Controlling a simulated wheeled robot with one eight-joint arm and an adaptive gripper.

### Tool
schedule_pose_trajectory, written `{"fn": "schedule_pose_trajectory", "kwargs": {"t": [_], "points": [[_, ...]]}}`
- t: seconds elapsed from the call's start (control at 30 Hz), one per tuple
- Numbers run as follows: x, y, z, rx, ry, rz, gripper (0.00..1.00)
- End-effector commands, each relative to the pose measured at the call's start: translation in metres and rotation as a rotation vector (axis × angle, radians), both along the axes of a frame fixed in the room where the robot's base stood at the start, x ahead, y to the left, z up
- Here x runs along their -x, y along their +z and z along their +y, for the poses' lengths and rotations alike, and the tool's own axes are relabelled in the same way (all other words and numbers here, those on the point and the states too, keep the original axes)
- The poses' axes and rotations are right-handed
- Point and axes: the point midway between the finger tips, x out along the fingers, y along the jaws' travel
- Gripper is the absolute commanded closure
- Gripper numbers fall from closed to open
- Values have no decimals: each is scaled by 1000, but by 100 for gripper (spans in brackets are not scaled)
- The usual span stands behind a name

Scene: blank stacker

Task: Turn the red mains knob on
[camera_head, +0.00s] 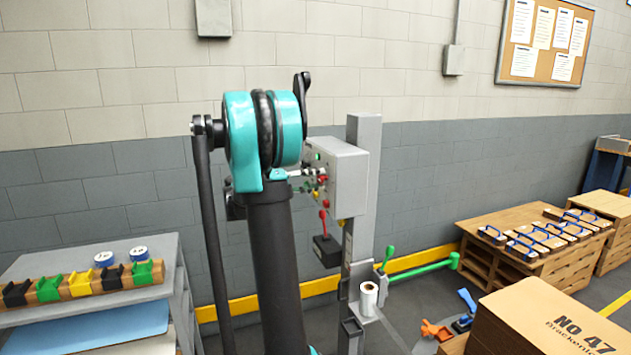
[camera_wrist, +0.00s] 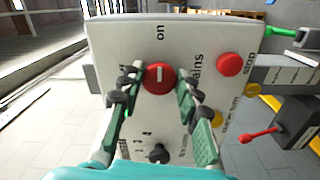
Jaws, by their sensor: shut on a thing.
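The red mains knob (camera_wrist: 160,77) is a round knob with a pale mark on its face. It sits on the light grey control box (camera_wrist: 215,35) in the wrist view, with the word "on" above it in the picture and "mains" to its right. The mark's exact direction is too small to tell. My gripper (camera_wrist: 158,88) has one green finger on each side of the knob, its dark tips closed on the knob's sides. In the head view the box (camera_head: 350,180) is partly hidden behind my arm, and I cannot clearly make out the grip there.
A red stop button (camera_wrist: 230,64) is right of the knob, and a black knob (camera_wrist: 158,152) sits below. A red-tipped lever (camera_wrist: 259,135) stands out at right. In the head view, a shelf (camera_head: 170,290) with coloured blocks is left and pallets (camera_head: 490,262) are right.

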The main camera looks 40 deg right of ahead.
Motion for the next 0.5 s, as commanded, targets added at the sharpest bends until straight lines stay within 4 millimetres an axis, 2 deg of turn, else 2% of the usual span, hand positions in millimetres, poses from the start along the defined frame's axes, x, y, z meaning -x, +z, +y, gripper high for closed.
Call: {"fn": "schedule_pose_trajectory", "kwargs": {"t": [0.17,0.2,0.33,0.5], "points": [[1,-1,0,-3,-1,-1,96],[1,-1,0,-3,-1,-1,62],[0,-1,0,-2,-1,-1,46],[0,-1,0,-1,-1,1,45]]}}
